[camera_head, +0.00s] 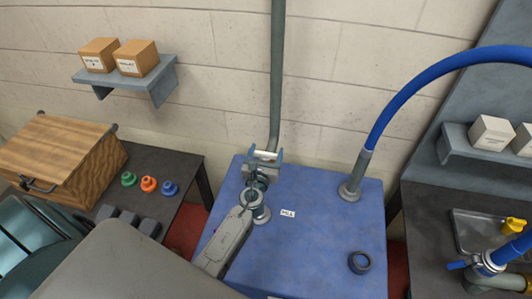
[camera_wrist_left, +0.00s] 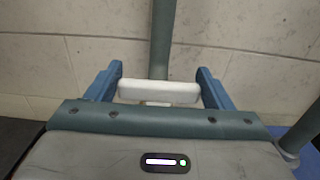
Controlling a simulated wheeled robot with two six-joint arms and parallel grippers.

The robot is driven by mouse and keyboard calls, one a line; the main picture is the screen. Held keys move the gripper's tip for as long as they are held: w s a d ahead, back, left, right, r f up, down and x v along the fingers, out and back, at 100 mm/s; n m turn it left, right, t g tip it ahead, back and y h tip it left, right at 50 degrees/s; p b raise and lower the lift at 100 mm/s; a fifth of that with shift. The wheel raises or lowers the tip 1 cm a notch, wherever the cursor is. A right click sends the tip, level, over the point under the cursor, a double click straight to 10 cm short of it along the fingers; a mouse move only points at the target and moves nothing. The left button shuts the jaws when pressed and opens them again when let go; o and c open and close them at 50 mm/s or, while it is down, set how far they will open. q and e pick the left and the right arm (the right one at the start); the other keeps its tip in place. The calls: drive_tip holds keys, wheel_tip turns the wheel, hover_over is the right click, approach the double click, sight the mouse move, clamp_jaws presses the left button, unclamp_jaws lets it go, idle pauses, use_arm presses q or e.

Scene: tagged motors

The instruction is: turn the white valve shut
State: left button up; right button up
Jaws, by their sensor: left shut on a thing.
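The white valve's handle is a short white bar (camera_wrist_left: 160,92) that lies crosswise between my left gripper's two blue fingers in the left wrist view. In the head view the white bar (camera_head: 265,155) shows only as a small piece between the fingers. My left gripper (camera_head: 264,157) is shut on it, above the back left part of the blue motor housing (camera_head: 325,225). A grey-green pipe (camera_head: 277,70) rises along the wall just behind it. The valve's body is mostly hidden by my gripper and wrist. My right gripper is not in view.
A blue hose (camera_head: 400,95) arcs right from a fitting on the housing. A dark ring (camera_head: 360,262) and a small label (camera_head: 287,213) are on its top. A blue-handled valve (camera_head: 458,265) and a yellow part (camera_head: 514,225) are at right. A wooden box (camera_head: 60,150) stands left.

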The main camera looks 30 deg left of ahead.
use_arm(q)
drive_tip(key=o, duration=1)
drive_tip(key=shift+s+d+f, duration=0.1)
drive_tip(key=shift+s, duration=0.25)
drive_tip(key=b+v, duration=0.2)
drive_tip(key=v, duration=0.8)
